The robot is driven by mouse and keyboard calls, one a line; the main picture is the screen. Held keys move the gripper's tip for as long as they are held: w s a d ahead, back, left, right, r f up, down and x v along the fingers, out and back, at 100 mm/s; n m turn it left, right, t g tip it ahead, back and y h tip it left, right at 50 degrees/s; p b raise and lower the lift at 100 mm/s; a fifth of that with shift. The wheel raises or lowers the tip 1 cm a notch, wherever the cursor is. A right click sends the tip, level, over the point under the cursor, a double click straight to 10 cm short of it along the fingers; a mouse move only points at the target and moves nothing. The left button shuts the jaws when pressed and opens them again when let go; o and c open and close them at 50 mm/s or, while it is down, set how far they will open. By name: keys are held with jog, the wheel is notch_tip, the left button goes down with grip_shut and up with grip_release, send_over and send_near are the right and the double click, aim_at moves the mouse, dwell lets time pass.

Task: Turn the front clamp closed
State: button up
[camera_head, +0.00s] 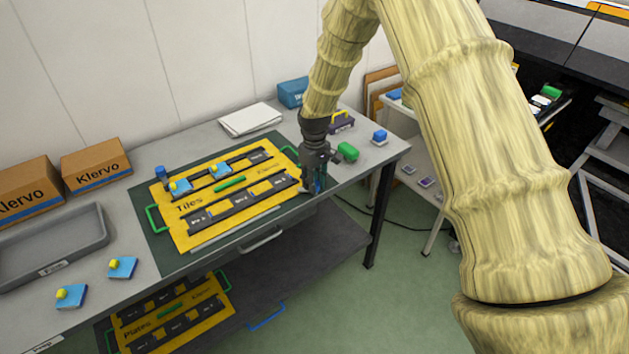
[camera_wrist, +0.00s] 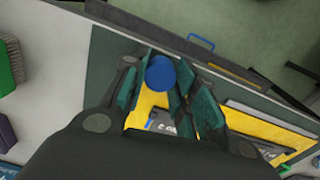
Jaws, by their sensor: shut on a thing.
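The yellow board (camera_head: 196,232) marked "Tiles" lies on a dark green mat on the workbench. My gripper (camera_head: 314,186) points down at the board's front right corner. In the wrist view my gripper (camera_wrist: 158,84) has its teal finger pads on both sides of the round blue top (camera_wrist: 160,73) of the front clamp and is shut on it. In the head view the gripper hides most of this clamp. A second blue clamp (camera_head: 160,173) stands at the board's back left corner. How far the front clamp is turned cannot be told.
Two more (camera_head: 70,297) (camera_head: 122,267) lie by the grey tray (camera_head: 55,265). The bench's front edge is close.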

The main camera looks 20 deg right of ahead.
jog(key=m, duration=0.5)
jog(key=shift+w+r+m, duration=0.1)
jog(key=shift+m, duration=0.2)
jog(key=shift+m+p, duration=0.35)
jog(key=shift+m, duration=1.85)
jog(key=o, duration=1)
notch_tip(320, 180, up, 12)
jog(key=shift+f, duration=0.1)
